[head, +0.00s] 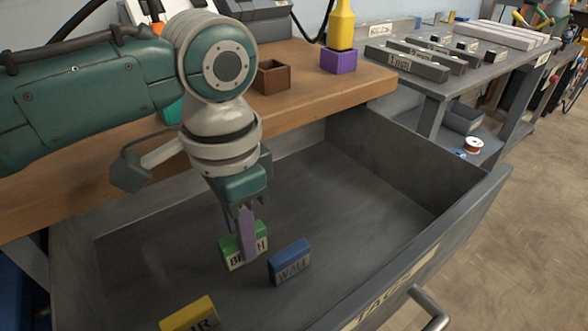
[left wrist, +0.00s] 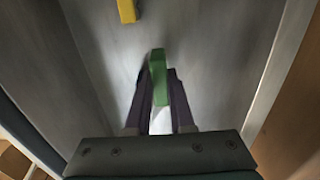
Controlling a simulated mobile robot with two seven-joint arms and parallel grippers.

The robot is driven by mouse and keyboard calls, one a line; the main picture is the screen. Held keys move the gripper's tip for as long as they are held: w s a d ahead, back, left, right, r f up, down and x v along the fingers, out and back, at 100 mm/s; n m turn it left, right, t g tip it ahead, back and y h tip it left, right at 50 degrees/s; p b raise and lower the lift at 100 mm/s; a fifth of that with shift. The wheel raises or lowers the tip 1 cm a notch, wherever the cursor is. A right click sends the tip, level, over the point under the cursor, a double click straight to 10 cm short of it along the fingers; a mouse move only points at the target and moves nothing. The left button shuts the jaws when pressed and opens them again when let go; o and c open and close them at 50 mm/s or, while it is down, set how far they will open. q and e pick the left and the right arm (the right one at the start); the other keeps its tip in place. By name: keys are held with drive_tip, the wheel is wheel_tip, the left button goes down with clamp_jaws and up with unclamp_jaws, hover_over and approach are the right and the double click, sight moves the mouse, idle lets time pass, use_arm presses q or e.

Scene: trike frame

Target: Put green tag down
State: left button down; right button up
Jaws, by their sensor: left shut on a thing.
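The green tag (head: 231,251), lettered in black on a pale face and partly covered by a finger, is in the grey drawer (head: 330,170) in the head view. My left gripper (head: 246,240) points down into the drawer and is shut on the tag. In the left wrist view the green tag (left wrist: 158,75) sits between the tips of the two dark fingers (left wrist: 159,90). I cannot tell whether its underside touches the drawer floor. My right gripper is not in view.
A blue tag (head: 289,262) marked WALL stands just right of the green tag. A yellow tag (head: 190,316) lies nearer the front left. The drawer floor behind and right is clear. The wooden bench (head: 300,85) holds a brown box (head: 272,77) and purple holder (head: 338,61).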

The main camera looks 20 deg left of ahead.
use_arm(q)
wheel_tip(320, 180, down, 4)
drive_tip(key=shift+b, duration=0.95)
drive_tip(key=c, duration=0.8)
unclamp_jaws()
drive_tip(key=shift+f, duration=0.1)
wheel_tip(320, 180, up, 11)
drive_tip(key=p, duration=0.5)
drive_tip(key=shift+r+p, duration=0.3)
drive_tip(key=shift+r, duration=0.4)
